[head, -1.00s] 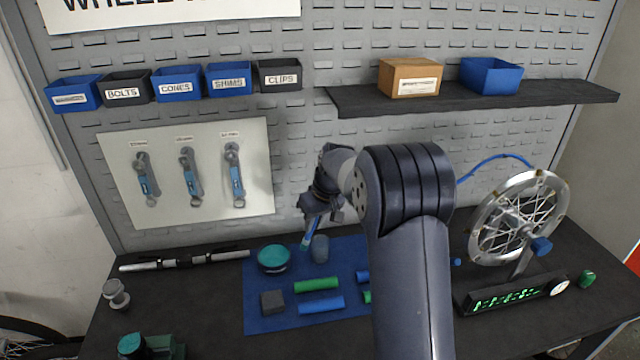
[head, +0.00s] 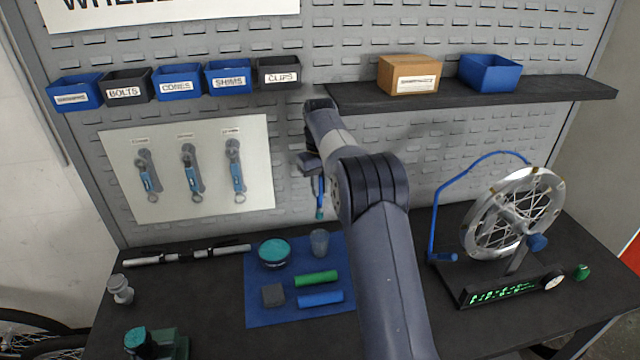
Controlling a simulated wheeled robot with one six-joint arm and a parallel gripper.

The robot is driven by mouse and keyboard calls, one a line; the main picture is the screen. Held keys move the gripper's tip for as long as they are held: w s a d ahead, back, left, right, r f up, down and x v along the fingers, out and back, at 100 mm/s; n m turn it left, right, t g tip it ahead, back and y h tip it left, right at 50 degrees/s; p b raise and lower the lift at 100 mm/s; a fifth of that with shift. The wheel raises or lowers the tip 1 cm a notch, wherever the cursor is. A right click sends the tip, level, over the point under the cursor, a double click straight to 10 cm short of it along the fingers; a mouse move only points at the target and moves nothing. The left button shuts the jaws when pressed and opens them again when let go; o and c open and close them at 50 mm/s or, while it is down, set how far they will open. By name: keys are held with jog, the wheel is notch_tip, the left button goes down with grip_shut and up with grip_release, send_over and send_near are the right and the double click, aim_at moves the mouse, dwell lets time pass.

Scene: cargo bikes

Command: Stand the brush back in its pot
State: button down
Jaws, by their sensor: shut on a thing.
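The brush (head: 320,196) has a blue handle and a teal lower end. It hangs nearly upright, teal end down, beneath my gripper (head: 314,174). My gripper is shut on the brush, and its fingers are small and partly hidden by my arm. The pot (head: 319,244) is a grey cup standing at the back of the blue mat. In the picture, the brush's lower end is just above the pot's rim, with a gap between them. I cannot tell from this view whether it is directly over the opening.
A wheel stand (head: 511,225) is on the right. A shelf (head: 470,95) juts out above.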

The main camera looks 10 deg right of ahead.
aim_at(320, 211)
jog(key=shift+f, duration=2.7)
jog(key=shift+f+b, duration=1.35)
jog(key=shift+f, duration=1.75)
jog(key=c, duration=1.3)
grip_release()
jog(key=shift+o, duration=0.2)
notch_tip(320, 211, up, 11)
jog(key=shift+f+b, duration=0.1)
jog(key=shift+b, duration=0.65)
